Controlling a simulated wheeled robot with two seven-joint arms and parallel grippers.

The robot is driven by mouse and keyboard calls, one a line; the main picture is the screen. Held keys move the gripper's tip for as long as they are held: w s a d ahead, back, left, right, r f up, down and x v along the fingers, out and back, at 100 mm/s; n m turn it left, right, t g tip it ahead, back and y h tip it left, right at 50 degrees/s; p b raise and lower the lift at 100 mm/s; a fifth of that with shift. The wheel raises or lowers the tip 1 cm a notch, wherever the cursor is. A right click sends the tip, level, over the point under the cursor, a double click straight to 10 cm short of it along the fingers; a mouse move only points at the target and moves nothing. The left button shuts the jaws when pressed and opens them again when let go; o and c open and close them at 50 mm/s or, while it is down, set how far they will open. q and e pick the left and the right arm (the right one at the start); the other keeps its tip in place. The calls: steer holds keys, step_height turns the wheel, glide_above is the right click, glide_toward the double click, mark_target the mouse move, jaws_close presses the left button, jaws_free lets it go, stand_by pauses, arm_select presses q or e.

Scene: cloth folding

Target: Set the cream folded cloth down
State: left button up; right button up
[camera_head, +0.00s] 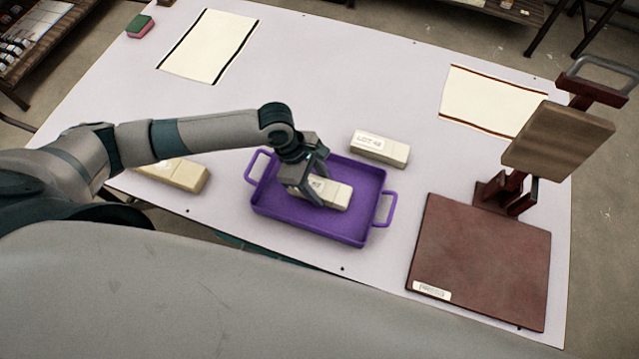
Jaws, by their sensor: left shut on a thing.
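The cream folded cloth (333,194) is a small, block-shaped bundle in the purple tray (374,232). My left gripper (312,193) reaches down over the tray from the left and is shut on the cloth's left part, which its fingers partly hide. The cloth is inside the tray's outline, but I cannot tell whether it touches the tray floor. My right gripper is not in view.
A cream block with a label (378,150) lies behind the tray, and another cream block (178,174) lies left of it. Two flat striped cloths (210,45) (490,100) lie farther back. A brown board (480,255) and press stand (555,140) occupy the right. The middle back is clear.

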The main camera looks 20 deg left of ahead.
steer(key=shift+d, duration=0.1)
arm_select(q)
steer(key=o, duration=1.1)
steer(key=shift+f, duration=0.1)
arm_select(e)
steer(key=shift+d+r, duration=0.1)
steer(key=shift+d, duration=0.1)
arm_select(q)
steer(key=shift+v, duration=0.85)
steer(key=b+v, duration=0.1)
steer(key=v, duration=0.8)
steer(key=shift+a+b, duration=0.1)
steer(key=shift+b, duration=0.25)
steer(key=shift+v, duration=0.75)
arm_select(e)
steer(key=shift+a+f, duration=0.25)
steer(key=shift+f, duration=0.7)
